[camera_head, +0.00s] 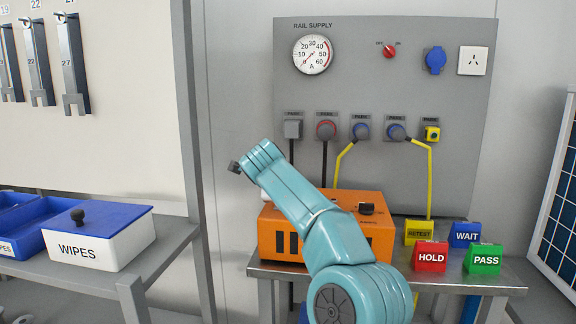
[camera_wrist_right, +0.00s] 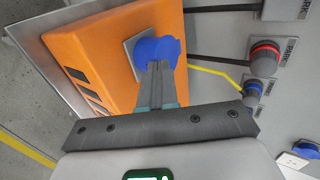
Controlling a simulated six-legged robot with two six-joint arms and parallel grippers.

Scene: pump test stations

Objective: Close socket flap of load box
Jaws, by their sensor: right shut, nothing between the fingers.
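The orange load box (camera_head: 265,232) stands on the metal bench in the head view, partly hidden behind my right arm. In the right wrist view the load box (camera_wrist_right: 110,35) shows a grey socket plate with a round blue socket flap (camera_wrist_right: 160,48) on it. My right gripper (camera_wrist_right: 157,68) is shut and empty. Its fingertips overlap the lower part of the flap; I cannot tell whether they touch it. I cannot tell whether the flap is fully shut. In the head view the flap and the gripper's fingers are hidden. My left gripper is not in view.
The grey rail supply panel (camera_head: 375,85) with several parked plugs and cables rises behind the box. RETEST, WAIT, HOLD (camera_head: 431,257) and PASS (camera_head: 484,258) blocks stand right of it. A wipes box (camera_head: 100,240) is on the left table.

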